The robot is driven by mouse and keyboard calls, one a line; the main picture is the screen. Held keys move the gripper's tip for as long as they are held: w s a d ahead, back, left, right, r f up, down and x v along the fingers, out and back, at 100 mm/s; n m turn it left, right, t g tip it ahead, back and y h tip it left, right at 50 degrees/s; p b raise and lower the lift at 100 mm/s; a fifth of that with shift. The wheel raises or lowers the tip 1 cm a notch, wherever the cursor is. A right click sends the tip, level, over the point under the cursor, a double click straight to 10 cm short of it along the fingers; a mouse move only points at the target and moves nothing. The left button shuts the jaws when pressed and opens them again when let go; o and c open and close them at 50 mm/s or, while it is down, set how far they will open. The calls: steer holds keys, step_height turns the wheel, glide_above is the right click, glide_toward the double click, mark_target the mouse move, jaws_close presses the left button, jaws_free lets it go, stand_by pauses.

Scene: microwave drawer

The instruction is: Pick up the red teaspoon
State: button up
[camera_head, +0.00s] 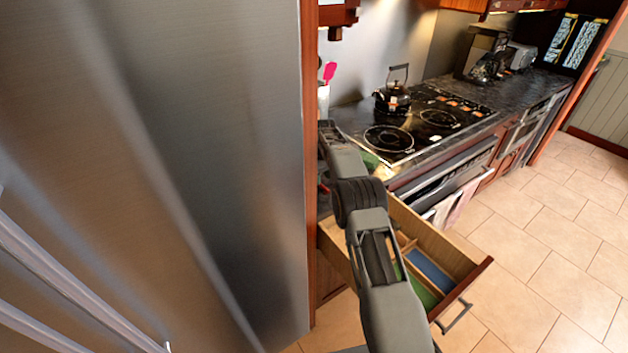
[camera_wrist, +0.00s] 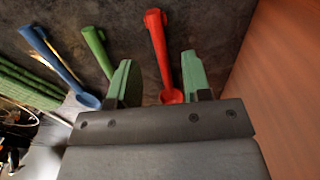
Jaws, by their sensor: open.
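The red teaspoon (camera_wrist: 159,50) lies on a dark countertop (camera_wrist: 211,15) in the wrist view, its bowl (camera_wrist: 172,96) nearest my gripper. My gripper (camera_wrist: 159,60) is open, with one green-padded finger on each side of the spoon. The spoon shows between the fingers with gaps on both sides. I cannot tell how far above the counter the fingertips are. In the head view I cannot make out my fingers or the spoon clearly; the arm and the fridge edge hide that area.
A green spoon (camera_wrist: 97,48) and a blue spoon (camera_wrist: 58,62) lie left of the red one. A wooden panel (camera_wrist: 285,90) rises close on the right. The fridge (camera_head: 150,150) stands left, an open drawer (camera_head: 475,275) below the counter, and a kettle (camera_head: 394,97) on the hob.

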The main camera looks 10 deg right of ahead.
mark_target(322, 185)
steer(key=shift+f+p, duration=0.35)
steer(key=shift+f, duration=1.4)
steer(key=shift+c, duration=0.2)
jaws_close()
